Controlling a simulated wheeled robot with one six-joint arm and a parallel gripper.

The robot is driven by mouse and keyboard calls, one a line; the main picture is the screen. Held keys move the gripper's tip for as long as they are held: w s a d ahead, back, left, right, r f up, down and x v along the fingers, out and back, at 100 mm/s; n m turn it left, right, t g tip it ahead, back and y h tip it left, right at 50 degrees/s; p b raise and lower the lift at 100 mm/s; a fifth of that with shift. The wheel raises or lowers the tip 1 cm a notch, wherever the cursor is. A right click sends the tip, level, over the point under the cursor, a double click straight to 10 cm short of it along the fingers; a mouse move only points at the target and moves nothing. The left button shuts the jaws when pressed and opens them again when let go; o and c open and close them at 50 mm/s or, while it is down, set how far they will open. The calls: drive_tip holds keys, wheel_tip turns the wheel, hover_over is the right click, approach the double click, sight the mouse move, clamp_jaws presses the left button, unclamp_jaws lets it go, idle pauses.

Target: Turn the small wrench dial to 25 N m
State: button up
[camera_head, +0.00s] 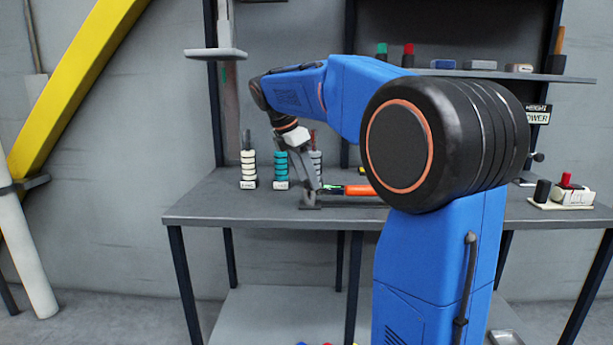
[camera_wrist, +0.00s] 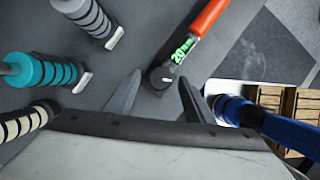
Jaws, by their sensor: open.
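The small wrench shows in the wrist view with an orange handle (camera_wrist: 211,14), a green scale (camera_wrist: 182,50) that reads 20, and a dark round dial end (camera_wrist: 161,77). In the head view its orange handle (camera_head: 358,190) lies along the bench, partly behind my arm. My gripper (camera_wrist: 161,78) is open, with one finger on each side of the dial end in the wrist view. I cannot tell whether the fingers touch it. In the head view my gripper (camera_head: 309,190) points down at the wrench's left end, near the bench top.
A white unit with a red knob (camera_head: 567,190) is at the right. A shelf (camera_head: 560,78) holds small items above.

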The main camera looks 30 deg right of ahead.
drive_tip(key=c, duration=1)
drive_tip(key=shift+c, duration=0.2)
drive_tip(key=shift+m, duration=0.4)
drive_tip(key=shift+w+d+m+g+y, duration=0.15)
drive_tip(key=shift+m+g, duration=0.35)
drive_tip(key=shift+m, duration=0.75)
drive_tip(key=shift+w+a+m+g+y, duration=0.1)
drive_tip(key=shift+m+g+y, duration=0.3)
drive_tip(key=shift+m, duration=0.85)
drive_tip(key=o, duration=1)
drive_tip(key=shift+o, duration=0.2)
drive_tip(key=shift+r, duration=0.15)
